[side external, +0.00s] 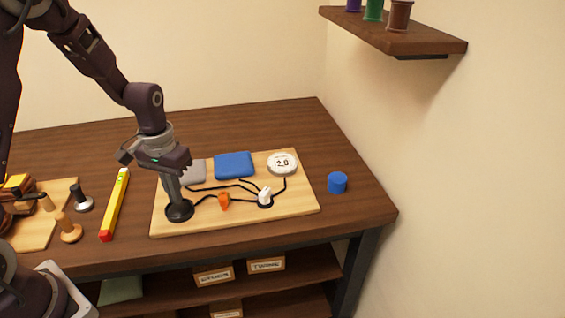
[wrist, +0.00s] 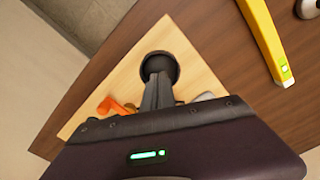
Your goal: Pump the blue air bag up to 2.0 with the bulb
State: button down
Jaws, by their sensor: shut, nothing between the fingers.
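The blue air bag (side external: 234,165) lies puffed at the back of a pale wooden board (side external: 240,216). The black round bulb (side external: 180,213) is at the board's front left. My gripper (side external: 174,197) is shut and empty, pointing down with its fingertips at the bulb's top; how hard they press I cannot tell. The wrist view also shows the bulb (wrist: 159,62) just beyond the closed fingers (wrist: 157,90). A round white gauge (side external: 282,163) at the back right reads 2.0. A grey bag (side external: 197,172) is partly hidden behind my gripper.
Black hoses link an orange lever (side external: 223,202) and a white knob (side external: 265,196) on the board. A blue cylinder (side external: 337,182) stands right of the board. A yellow level (side external: 115,205) lies to the left, near wooden-handled tools (side external: 69,229). A shelf (side external: 400,35) hangs above right.

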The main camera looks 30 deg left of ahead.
jog(key=shift+r, duration=1.7)
notch_tip(320, 180, up, 5)
jog(key=s+d+r+m+t, duration=0.1)
jog(key=s+d+r+t, duration=0.1)
jog(key=s, duration=0.4)
jog(key=s+d+r+m+t, duration=0.1)
jog(key=s+d+r, duration=0.3)
jog(key=s+r, duration=0.2)
jog(key=s+d+r+m+t, duration=0.1)
jog(key=s+d+r+t, duration=0.1)
jog(key=s+d+r, duration=0.2)
jog(key=s+r, duration=0.1)
jog(key=s, duration=0.2)
jog(key=shift+s+t, duration=0.15)
jog(key=shift+t, duration=0.15)
